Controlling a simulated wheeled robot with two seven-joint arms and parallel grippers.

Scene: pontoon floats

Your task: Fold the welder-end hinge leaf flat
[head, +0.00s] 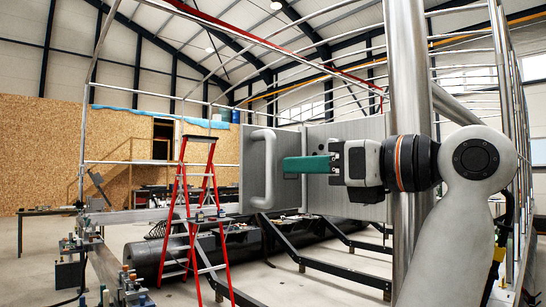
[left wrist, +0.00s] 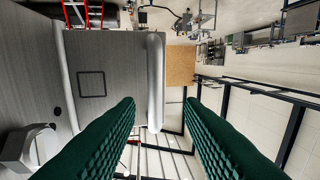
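A grey upright panel (head: 248,150) with a pale D-shaped handle (head: 269,170) stands in the middle of the head view; it looks like the hinge leaf. A second grey panel face (head: 345,128) shows behind my gripper. My left gripper (head: 285,165) has green fingers pointing left, with tips close to the handle. In the left wrist view the green fingers (left wrist: 160,102) are spread apart. The handle's bar (left wrist: 155,75) shows in the gap between them, beside the grey panel (left wrist: 100,50) with a black square outline. Contact cannot be told. My right gripper is not in view.
A red stepladder (head: 182,215) stands left of the panel. A long dark cylinder (head: 150,258) and dark rails (head: 330,268) lie low behind. A thick vertical metal post (head: 408,60) stands at my wrist. A bench with clamps (head: 90,245) is at left.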

